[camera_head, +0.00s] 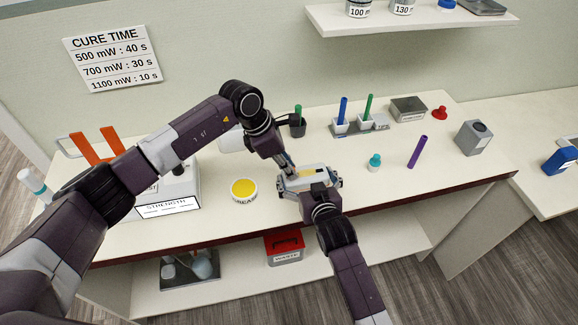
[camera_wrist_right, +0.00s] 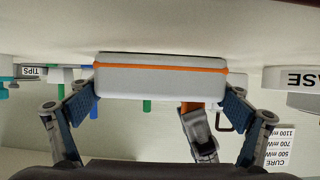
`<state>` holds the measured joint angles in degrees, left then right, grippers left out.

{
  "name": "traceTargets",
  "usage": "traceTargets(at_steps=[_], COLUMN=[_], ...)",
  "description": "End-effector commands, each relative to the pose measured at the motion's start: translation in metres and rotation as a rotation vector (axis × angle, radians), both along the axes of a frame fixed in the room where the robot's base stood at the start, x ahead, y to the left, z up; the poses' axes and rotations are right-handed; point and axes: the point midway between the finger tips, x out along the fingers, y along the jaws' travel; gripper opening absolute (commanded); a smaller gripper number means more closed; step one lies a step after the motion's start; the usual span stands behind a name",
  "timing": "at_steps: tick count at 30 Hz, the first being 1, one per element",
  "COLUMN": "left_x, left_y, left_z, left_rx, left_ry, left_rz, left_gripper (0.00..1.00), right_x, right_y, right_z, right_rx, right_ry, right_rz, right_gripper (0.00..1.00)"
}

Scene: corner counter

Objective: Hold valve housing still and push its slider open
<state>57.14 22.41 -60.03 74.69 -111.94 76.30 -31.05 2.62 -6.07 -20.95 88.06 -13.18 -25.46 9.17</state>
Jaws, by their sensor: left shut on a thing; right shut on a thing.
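The valve housing (camera_head: 312,185) is a light grey block with a yellow patch on top, near the front edge of the counter. In the right wrist view it is a pale block (camera_wrist_right: 160,83) with an orange stripe, upside down. My right gripper (camera_head: 310,189) is shut on it, one finger at each end; both fingers also show in the right wrist view (camera_wrist_right: 160,98). My left gripper (camera_head: 290,172) is shut at the housing's back left part, on what appears to be the slider. The slider is hidden by its fingers, so its position cannot be told.
A yellow-topped grease tub (camera_head: 244,189) stands left of the housing. The counter between housing and teal bottle is clear.

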Motion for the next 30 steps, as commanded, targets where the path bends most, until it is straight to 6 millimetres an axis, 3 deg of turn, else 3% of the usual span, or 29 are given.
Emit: traceTargets(at_steps=[9,19,30], left_x=[0.001,0.018,0.02], left_y=[-0.002,-0.054,-0.062], left_z=[0.001,0.002,0.001], left_rx=[-0.001,-0.002,-0.003], left_ry=[-0.001,-0.004,-0.004], left_rz=[0.0,0.001,0.001], left_gripper=[0.0,0.0,0.0], right_x=[0.0,-0.001,-0.001], right_y=[0.0,0.0,0.002], right_z=[-0.001,-0.001,-0.001], right_rx=[-0.002,-0.002,-0.002], right_ry=[0.002,0.001,0.002], right_rz=[-0.001,0.001,0.005], right_gripper=[0.65,0.65,0.65])
